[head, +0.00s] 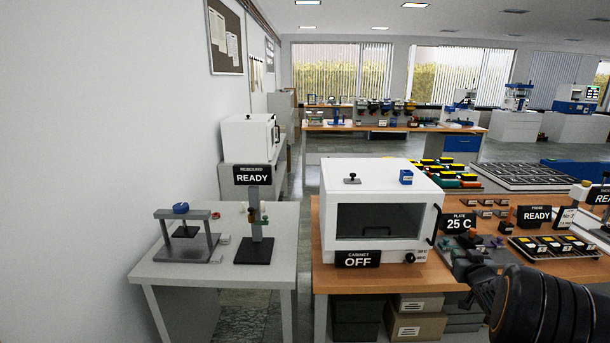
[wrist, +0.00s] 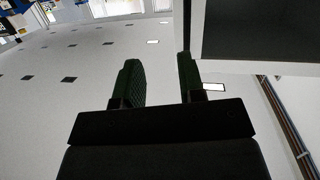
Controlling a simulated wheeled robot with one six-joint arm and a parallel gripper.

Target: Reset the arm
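My gripper (head: 464,258) is in front of the wooden bench, near the right side of the white cabinet (head: 428,205), with my dark arm reaching in from the lower right. In the wrist view my gripper (wrist: 157,68) shows two dark green ribbed fingers standing apart with nothing between them. The cabinet has a dark window and its sign reads OFF.
A PLATE 25 C sign (head: 459,223) stands close behind my gripper. A tray of small blocks (head: 553,246) lies to the right. A grey table (head: 190,278) on the left carries a small stand and a READY sign (head: 252,175).

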